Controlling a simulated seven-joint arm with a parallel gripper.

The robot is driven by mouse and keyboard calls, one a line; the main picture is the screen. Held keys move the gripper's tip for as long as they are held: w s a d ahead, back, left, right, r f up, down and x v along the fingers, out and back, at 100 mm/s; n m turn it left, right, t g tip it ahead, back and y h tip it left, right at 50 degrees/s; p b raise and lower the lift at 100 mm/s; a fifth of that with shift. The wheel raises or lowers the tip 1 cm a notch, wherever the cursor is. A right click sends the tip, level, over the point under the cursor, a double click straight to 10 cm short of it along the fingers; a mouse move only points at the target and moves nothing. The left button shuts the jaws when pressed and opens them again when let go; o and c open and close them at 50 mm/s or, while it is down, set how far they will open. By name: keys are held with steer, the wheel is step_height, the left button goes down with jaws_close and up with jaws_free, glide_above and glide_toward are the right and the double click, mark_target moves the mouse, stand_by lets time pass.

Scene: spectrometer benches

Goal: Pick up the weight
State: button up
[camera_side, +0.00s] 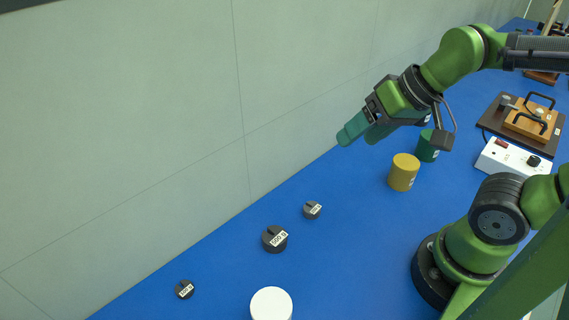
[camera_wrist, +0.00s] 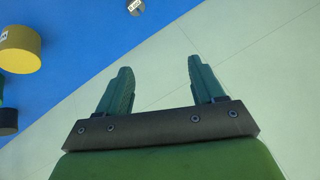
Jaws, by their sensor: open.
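Several dark round weights with white labels lie on the blue bench. In the side view one small weight (camera_side: 312,210) is at the right, a larger weight (camera_side: 274,239) is in the middle, and another small weight (camera_side: 185,289) is at the lower left. My gripper (camera_side: 352,132) is up in the air above the bench near the wall, apart from all weights. In the wrist view my gripper (camera_wrist: 158,80) has its two teal fingers spread with nothing between them. One small labelled weight (camera_wrist: 136,7) shows at the top edge of the wrist view, beyond the fingertips.
A yellow cylinder (camera_side: 403,172) and a green cylinder (camera_side: 427,146) stand right of the weights. A white cylinder (camera_side: 271,304) is at the front. A white box (camera_side: 512,158) and a wooden-topped apparatus (camera_side: 532,119) sit farther right. The pale wall (camera_side: 150,130) borders the bench.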

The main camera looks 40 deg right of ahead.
steer(key=w+a+n+g, duration=0.3)
steer(key=w+a+n, duration=0.2)
steer(key=a, duration=0.3)
steer(key=n+g+h, duration=0.2)
steer(key=n+g, duration=0.1)
steer(key=n, duration=2.4)
glide_above(183, 289)
steer(key=f, duration=1.1)
steer(key=s+f, duration=0.1)
steer(key=f, duration=0.5)
steer(key=shift+d+f, duration=0.2)
steer(key=shift+w+a+f, duration=0.1)
steer(key=shift+w+f, duration=0.05)
steer(key=shift+f, duration=0.8)
steer(key=shift+w+a+f, duration=0.1)
steer(key=shift+w+f, duration=0.05)
steer(key=shift+f, duration=0.75)
steer(key=shift+w+f, duration=0.15)
steer(key=shift+f, duration=0.8)
steer(key=shift+m, duration=0.3)
steer(key=c, duration=1.2)
